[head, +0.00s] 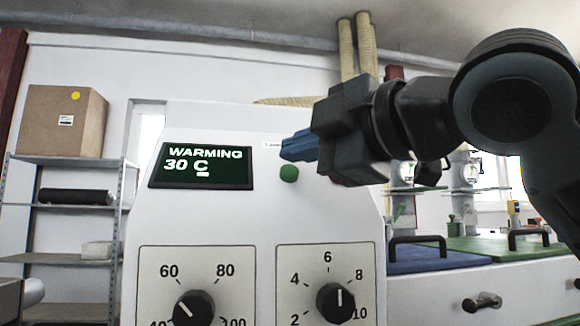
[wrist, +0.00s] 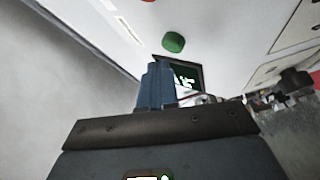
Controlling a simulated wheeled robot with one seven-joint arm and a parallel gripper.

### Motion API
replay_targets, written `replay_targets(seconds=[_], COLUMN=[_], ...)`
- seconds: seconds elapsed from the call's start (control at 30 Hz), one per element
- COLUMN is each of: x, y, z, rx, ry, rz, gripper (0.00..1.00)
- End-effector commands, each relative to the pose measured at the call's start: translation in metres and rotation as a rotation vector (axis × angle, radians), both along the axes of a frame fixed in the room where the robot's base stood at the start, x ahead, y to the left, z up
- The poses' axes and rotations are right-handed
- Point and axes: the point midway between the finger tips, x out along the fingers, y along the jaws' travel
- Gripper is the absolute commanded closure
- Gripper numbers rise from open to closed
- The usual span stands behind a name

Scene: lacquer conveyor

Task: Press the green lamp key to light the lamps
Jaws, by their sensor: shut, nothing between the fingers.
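The green lamp key (head: 289,173) is a small round button on the white panel, right of the dark display (head: 201,167) that reads "WARMING 30 C". My gripper (head: 284,150) has blue fingers, shut and empty, and its tips are just above the green key in the head view. In the wrist view the green key (wrist: 173,42) stands out from the panel ahead of the shut blue fingers (wrist: 156,68), a little to their right. A gap shows between the fingertips and the key there. A label beside the key is partly hidden by my fingers in the head view.
Two dials, a left one (head: 194,307) and a right one (head: 335,302), sit low on the panel. A red part (wrist: 148,1) shows at the top edge of the wrist view. Shelves with a cardboard box (head: 62,121) stand at left. Blue and green lids (head: 500,246) with handles lie at right.

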Motion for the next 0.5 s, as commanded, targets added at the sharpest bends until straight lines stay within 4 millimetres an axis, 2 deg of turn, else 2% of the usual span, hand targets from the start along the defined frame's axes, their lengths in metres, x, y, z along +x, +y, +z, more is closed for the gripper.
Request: replay_targets(seconds=[0.27,0.5], x=[-0.001,-0.013], y=[0.000,-0.004], z=[0.001,0.013], rx=[0.001,0.001], ry=[-0.001,-0.004], rz=[0.000,0.001], gripper=[1.00,1.00])
